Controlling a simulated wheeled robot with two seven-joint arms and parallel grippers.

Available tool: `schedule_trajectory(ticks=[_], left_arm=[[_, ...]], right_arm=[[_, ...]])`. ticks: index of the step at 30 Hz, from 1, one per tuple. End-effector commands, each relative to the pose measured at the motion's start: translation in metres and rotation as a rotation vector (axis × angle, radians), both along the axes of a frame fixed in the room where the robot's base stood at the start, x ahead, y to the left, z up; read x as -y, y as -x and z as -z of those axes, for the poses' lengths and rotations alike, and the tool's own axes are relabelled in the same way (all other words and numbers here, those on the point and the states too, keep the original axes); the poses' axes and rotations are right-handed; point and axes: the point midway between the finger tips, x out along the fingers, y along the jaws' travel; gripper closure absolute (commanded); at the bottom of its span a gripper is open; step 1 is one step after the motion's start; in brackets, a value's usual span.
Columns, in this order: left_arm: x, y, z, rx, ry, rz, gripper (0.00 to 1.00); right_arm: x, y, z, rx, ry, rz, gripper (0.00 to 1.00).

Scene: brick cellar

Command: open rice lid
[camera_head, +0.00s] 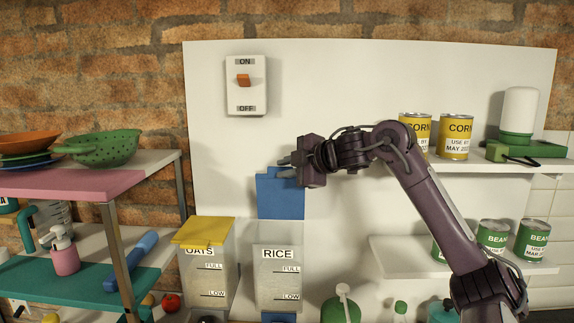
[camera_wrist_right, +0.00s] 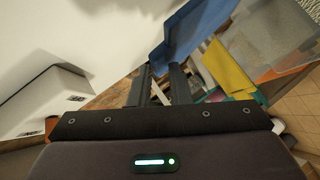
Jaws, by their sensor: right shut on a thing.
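The rice container (camera_head: 278,276) is a clear bin labelled RICE, with FULL and LOW marks, below my right gripper. Its blue lid (camera_head: 281,197) stands raised and roughly upright at the back of the bin, leaving the top open. My right gripper (camera_head: 287,166) is shut at the lid's upper edge. In the right wrist view the lid (camera_wrist_right: 192,32) is at the fingertips of the gripper (camera_wrist_right: 160,72). My left gripper is in neither view.
The oats container (camera_head: 207,275) with a yellow lid (camera_head: 205,231) stands just left of the rice. A light switch (camera_head: 245,85) is on the white panel. Shelves at right hold corn cans (camera_head: 455,137) and bean cans (camera_head: 492,238). A shelf rack (camera_head: 116,250) stands at left.

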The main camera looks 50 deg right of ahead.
Motion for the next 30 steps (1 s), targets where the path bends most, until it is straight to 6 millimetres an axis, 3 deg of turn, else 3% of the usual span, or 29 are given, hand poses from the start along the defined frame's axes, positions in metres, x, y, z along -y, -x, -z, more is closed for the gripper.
schedule_trajectory(ticks=[6, 7, 9, 23, 30], left_arm=[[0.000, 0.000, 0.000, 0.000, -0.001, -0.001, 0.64], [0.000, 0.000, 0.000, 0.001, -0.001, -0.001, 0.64], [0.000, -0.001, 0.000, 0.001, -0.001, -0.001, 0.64], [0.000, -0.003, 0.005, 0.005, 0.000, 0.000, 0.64], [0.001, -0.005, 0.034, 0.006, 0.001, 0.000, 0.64]], right_arm=[[0.005, 0.000, -0.008, 0.018, 0.002, 0.016, 1.00], [0.005, 0.000, -0.008, 0.019, 0.002, 0.016, 0.79], [0.005, 0.000, -0.007, 0.018, 0.002, 0.017, 0.70], [0.004, 0.003, -0.002, 0.009, 0.002, 0.014, 0.69], [0.001, 0.038, -0.015, 0.018, 0.007, 0.011, 0.69]])
